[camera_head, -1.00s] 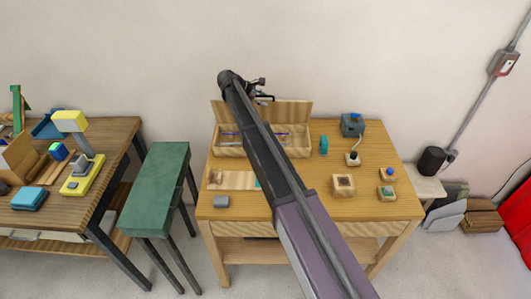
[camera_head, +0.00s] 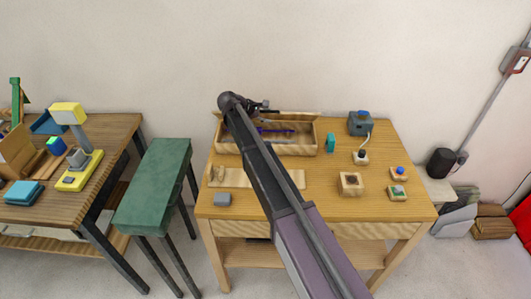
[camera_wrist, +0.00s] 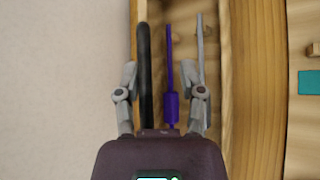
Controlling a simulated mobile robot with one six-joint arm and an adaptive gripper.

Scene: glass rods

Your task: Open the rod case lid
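The rod case (camera_head: 298,149) is a wooden box at the back of the wooden table. Its lid (camera_head: 300,115) is open, showing as a thin strip along the case's back edge. Inside lie a purple rod (camera_head: 275,130) and a grey rod, clearer in the wrist view as the purple rod (camera_wrist: 171,100) and grey rod (camera_wrist: 201,55). A thick black bar (camera_wrist: 145,75) shows beside them; I cannot tell what it belongs to. My gripper (camera_head: 268,106) is above the back of the case. Its fingers (camera_wrist: 164,82) are apart, with nothing clearly held.
A pale wooden board (camera_head: 230,178) and a grey block (camera_head: 222,199) lie in front of the case. A teal item (camera_head: 331,142) stands to its right, with a blue-grey device (camera_head: 360,123) beyond. The wall is close behind the table.

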